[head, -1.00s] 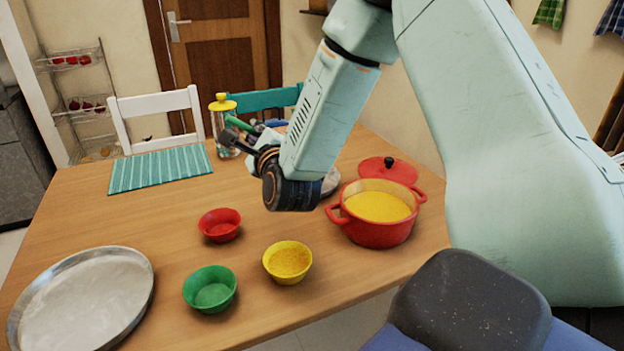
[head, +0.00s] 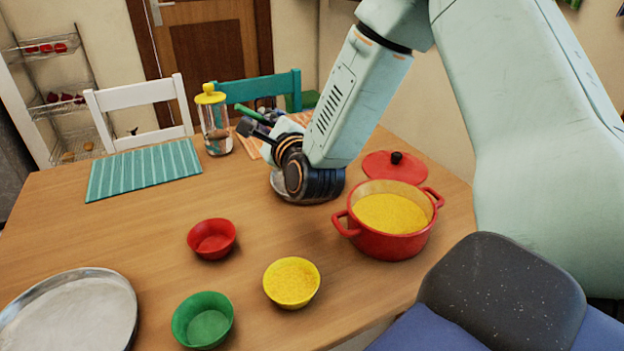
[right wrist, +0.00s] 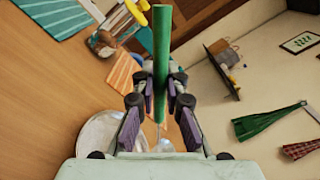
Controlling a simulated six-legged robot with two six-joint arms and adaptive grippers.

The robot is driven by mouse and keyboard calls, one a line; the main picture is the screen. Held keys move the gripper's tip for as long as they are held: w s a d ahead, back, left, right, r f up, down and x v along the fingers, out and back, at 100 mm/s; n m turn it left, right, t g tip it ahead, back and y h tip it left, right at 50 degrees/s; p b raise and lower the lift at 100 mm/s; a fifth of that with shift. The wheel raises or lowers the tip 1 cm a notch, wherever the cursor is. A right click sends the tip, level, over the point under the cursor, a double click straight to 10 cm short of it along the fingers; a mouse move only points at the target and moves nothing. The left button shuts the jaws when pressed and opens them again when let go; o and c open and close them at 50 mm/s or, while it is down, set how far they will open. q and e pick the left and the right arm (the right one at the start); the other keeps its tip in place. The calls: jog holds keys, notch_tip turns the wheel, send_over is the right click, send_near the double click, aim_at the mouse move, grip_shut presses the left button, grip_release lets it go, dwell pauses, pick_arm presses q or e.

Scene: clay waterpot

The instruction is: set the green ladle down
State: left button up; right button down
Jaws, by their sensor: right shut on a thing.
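The green ladle's handle (head: 249,112) shows just beyond my right gripper (head: 256,130) in the head view. In the right wrist view the green handle (right wrist: 161,60) runs up between the fingers of my right gripper (right wrist: 160,88), which are shut on it. A thin metallic part shows below the fingers there; the ladle's bowl is not clear. My right gripper is over the far part of the table, above a round grey plate (head: 284,192), which my wrist partly hides. I cannot tell whether the ladle touches anything. My left gripper is not in view.
A jar with a yellow lid (head: 214,122) stands left of my gripper, beside a teal striped mat (head: 145,170). An orange striped mat (right wrist: 124,72) lies near the plate. A red pot (head: 392,242) with yellow contents stands to the right. Red, green and yellow bowls stand nearer; wood between is clear.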

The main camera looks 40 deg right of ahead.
jog(key=shift+a+r, duration=0.1)
jog(key=shift+a, duration=0.15)
notch_tip(320, 180, down, 10)
jog(key=b, duration=0.4)
jog(key=shift+s+a, duration=0.3)
jog(key=c, duration=1.5)
grip_release()
jog(key=shift+w+d, duration=0.1)
jog(key=shift+w, duration=0.1)
jog(key=shift+o, duration=0.5)
jog(key=shift+s, duration=0.15)
